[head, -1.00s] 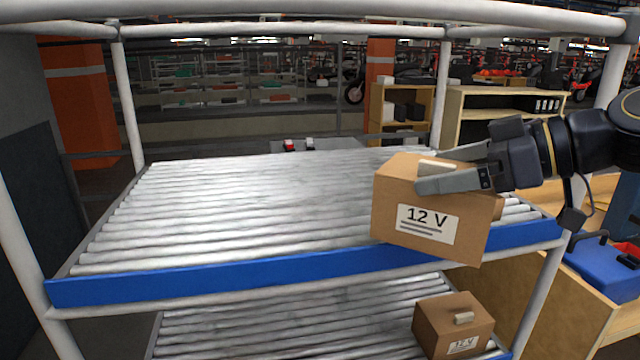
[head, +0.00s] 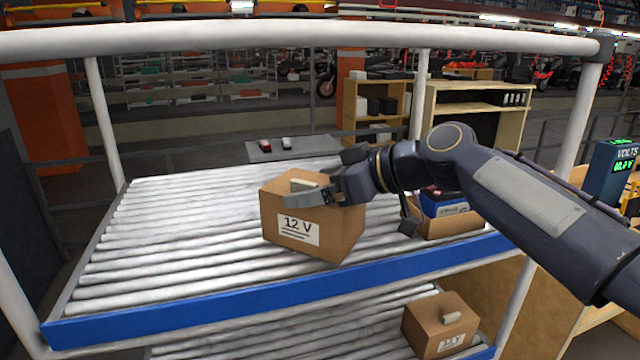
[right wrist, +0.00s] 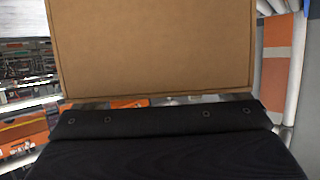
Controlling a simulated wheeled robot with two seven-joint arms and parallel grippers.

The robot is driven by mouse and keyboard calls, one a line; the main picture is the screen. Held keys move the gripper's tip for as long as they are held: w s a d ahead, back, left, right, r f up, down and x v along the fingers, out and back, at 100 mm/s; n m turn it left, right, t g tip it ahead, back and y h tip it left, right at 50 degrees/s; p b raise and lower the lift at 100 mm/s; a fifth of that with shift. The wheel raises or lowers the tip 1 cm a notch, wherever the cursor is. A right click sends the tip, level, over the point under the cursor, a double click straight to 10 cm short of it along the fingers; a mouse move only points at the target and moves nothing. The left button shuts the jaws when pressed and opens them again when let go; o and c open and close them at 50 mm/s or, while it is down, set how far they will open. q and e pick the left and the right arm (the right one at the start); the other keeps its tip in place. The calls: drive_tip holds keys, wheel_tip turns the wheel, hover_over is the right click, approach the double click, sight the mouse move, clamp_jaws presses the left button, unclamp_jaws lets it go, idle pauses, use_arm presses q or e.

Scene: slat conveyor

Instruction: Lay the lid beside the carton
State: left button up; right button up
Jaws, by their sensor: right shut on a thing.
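The lid (head: 326,225) is a deep brown cardboard cover with a white "12 V" label and a pale block handle on top. My right gripper (head: 316,190) is shut on the lid at that handle. The lid hangs slightly tilted over the middle of the upper roller shelf; I cannot tell whether its lower edge touches the rollers. The carton (head: 455,228) is a low open brown box to the right of the lid, with a blue battery (head: 440,205) inside, partly hidden by my right arm. In the right wrist view the lid's plain side (right wrist: 150,50) fills the top. My left gripper is not in view.
The roller shelf (head: 165,235) is clear to the left of the lid. A blue rail (head: 200,318) runs along its front edge. White posts and a top bar frame it. Another lidded "12 V" box (head: 440,325) stands on the lower shelf. A volt meter (head: 612,170) shows at right.

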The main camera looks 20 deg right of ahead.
drive_tip(key=shift+d+f, duration=0.1)
drive_tip(key=shift+f, duration=0.25)
drive_tip(key=shift+f, duration=0.1)
drive_tip(key=o, duration=0.6)
drive_tip(key=shift+r, duration=0.25)
drive_tip(key=shift+s+d, duration=0.25)
drive_tip(key=shift+d, duration=0.05)
drive_tip(key=b+v, duration=0.1)
drive_tip(key=v, duration=1)
drive_tip(key=shift+b, duration=0.4)
